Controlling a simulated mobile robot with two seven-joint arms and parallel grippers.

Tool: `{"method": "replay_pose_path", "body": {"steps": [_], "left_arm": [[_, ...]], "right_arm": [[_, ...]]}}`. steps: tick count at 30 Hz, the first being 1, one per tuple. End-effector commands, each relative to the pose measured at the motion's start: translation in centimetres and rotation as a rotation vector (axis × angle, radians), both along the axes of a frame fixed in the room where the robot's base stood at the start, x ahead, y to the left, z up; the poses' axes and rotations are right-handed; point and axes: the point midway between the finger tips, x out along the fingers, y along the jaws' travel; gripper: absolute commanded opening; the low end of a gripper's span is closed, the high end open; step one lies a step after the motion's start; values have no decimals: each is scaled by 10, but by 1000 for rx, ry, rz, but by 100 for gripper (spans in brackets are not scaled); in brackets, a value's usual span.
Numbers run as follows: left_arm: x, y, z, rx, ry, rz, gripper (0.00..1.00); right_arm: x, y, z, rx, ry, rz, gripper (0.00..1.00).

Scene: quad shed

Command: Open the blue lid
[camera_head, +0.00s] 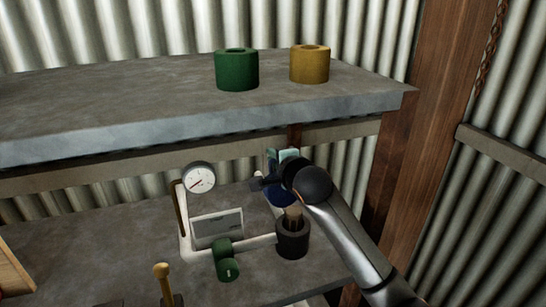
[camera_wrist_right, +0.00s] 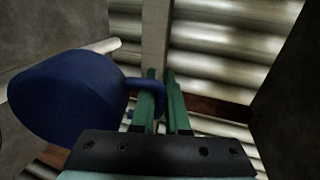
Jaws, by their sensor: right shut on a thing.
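The blue lid (camera_wrist_right: 68,98) fills the left of the right wrist view, with a small blue handle (camera_wrist_right: 147,83) on its right side. The green fingers of my right gripper (camera_wrist_right: 161,78) are shut on this handle. In the head view, part of the blue lid (camera_head: 282,197) shows on the lower shelf, beneath and behind my right gripper (camera_head: 268,178), which covers much of it. I cannot tell how far the lid is raised. My left gripper is not in view.
A wooden post (camera_head: 432,110) stands right.

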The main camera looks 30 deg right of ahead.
Motion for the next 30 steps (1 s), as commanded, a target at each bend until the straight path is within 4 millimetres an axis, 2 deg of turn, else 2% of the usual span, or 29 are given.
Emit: {"method": "replay_pose_path", "body": {"steps": [22,26,30], "left_arm": [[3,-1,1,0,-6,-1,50],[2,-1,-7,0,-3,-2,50],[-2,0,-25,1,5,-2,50]], "right_arm": [[0,0,-2,-3,3,1,0],[-3,3,-2,-6,-38,6,0],[-15,6,3,-27,-145,4,0]]}}
